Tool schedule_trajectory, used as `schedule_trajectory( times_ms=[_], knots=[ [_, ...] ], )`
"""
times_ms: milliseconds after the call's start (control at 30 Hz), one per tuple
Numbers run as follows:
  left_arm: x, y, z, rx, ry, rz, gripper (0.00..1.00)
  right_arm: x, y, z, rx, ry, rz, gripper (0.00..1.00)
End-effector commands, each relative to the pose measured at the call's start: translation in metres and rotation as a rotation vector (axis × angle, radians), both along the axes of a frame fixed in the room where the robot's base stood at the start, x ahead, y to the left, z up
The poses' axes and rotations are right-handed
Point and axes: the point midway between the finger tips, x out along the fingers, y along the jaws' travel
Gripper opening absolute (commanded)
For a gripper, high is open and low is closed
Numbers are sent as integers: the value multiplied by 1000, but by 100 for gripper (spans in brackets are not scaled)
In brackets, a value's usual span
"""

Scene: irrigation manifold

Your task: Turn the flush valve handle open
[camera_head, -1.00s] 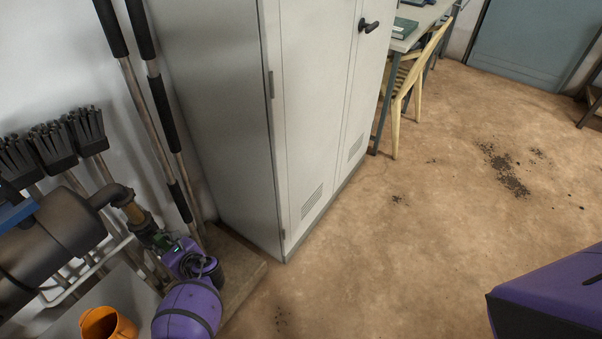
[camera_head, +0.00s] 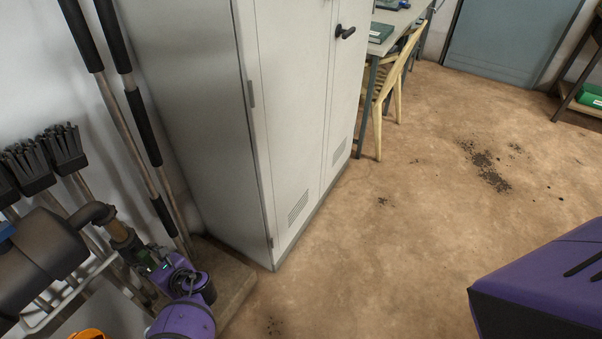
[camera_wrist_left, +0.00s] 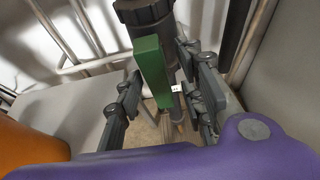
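The flush valve handle looks to be the green bar (camera_wrist_left: 152,72) below a dark round fitting (camera_wrist_left: 145,12) in the left wrist view. In the head view the valve sits at the end of the brown-and-dark pipe (camera_head: 126,240), mostly hidden by my gripper. My left gripper (camera_wrist_left: 163,98) is open, with its dark fingers on either side of the green bar. A gap shows between the left finger and the bar; I cannot tell whether the right fingers touch it. In the head view my left gripper (camera_head: 158,266) is at the valve. My right gripper is out of view.
A dark tank (camera_head: 38,258), brushes (camera_head: 62,150) and long-handled tools (camera_head: 130,110) are at the left wall. A grey cabinet (camera_head: 290,120) stands beside them. An orange container (camera_wrist_left: 28,150) is close to my left gripper. Open floor (camera_head: 400,250) lies to the right.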

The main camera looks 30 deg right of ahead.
Motion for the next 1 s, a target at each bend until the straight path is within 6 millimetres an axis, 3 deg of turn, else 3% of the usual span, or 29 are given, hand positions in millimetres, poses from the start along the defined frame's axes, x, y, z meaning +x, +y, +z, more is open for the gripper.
schedule_trajectory(
  times_ms=[500,1000],
  knots=[
    [-72,-49,35,-1,2,0,36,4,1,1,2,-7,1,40],
    [-82,-55,41,1,2,0,36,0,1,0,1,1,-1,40]
  ],
)
